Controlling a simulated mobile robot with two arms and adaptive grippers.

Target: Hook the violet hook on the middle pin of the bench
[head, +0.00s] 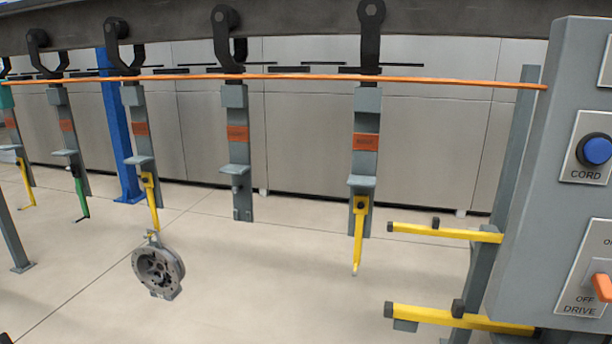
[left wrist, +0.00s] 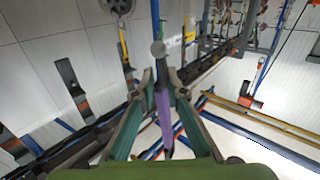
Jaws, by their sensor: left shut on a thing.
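In the left wrist view, my left gripper (left wrist: 162,90) is shut on the violet hook (left wrist: 164,122). The violet shaft lies between the two fingers, and a grey rod with a rounded end extends past the fingertips. The hook is not in the head view, and neither gripper shows there. I cannot make out the bench or its middle pin with certainty in either view.
Grey hangers (head: 237,150) hang from the overhead rail (head: 290,18), some with yellow or green hooks. One bears a round metal casting (head: 158,268). An orange cord (head: 300,77) runs across. At right stand yellow bars (head: 445,232) and a control box (head: 550,130).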

